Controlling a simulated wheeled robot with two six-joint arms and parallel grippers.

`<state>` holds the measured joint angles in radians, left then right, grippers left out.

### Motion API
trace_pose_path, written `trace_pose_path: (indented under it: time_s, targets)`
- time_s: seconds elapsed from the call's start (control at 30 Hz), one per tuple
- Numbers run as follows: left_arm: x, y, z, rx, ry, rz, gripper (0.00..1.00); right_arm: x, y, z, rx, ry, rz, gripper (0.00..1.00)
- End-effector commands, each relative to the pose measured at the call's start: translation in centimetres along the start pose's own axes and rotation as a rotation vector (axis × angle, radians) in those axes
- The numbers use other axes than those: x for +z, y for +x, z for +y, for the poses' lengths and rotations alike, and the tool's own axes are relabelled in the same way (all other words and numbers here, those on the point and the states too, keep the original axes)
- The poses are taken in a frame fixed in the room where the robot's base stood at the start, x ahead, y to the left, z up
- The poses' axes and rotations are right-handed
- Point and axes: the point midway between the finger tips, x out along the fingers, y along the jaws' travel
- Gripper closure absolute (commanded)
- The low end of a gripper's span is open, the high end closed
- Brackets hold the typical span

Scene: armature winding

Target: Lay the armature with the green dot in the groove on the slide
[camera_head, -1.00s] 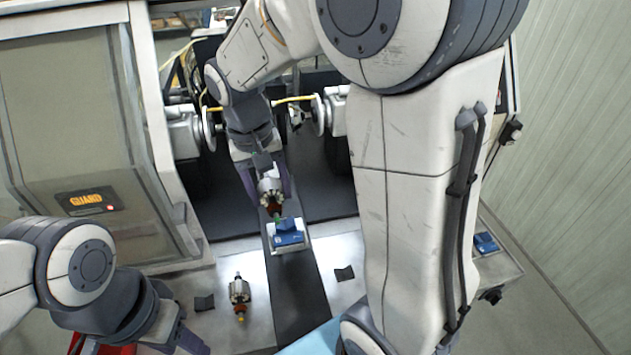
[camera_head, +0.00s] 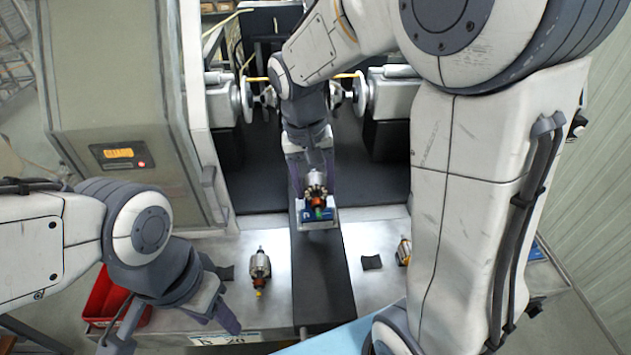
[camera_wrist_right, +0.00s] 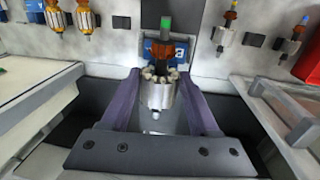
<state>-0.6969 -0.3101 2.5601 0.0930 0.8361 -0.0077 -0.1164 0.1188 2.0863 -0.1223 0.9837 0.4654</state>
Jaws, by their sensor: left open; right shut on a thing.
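The armature with the green dot (camera_head: 316,184) is in my right gripper (camera_head: 314,180), its green end toward the front of the picture. In the head view it overlaps the slide's small carriage (camera_head: 318,224), which has a blue block; I cannot tell whether they touch. In the right wrist view the armature (camera_wrist_right: 158,92) sits between the two purple fingers of my right gripper (camera_wrist_right: 160,98), green tip up in the picture. The blue block (camera_wrist_right: 150,50) is partly hidden behind it. The groove is not visible. My left gripper (camera_head: 170,328) is open and empty at the lower left.
Another armature (camera_head: 260,266) with a yellow tip lies left of the dark track (camera_head: 322,280). One more (camera_head: 403,251) is partly hidden by my right arm. A red bin (camera_head: 103,298) is beside my left gripper. Winding machine wheels (camera_head: 247,100) flank my right forearm.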

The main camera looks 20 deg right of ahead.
Motion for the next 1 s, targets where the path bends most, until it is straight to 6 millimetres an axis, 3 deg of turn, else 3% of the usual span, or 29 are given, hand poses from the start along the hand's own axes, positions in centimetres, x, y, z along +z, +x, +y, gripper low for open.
trace_pose_path:
  time_s: [1.0]
  targets:
    - [0.03, 0.72, -0.05, 0.0, 0.0, 0.0, 0.5, -0.04, 1.05, -0.09, -0.001, 0.001, 0.002, 1.0]
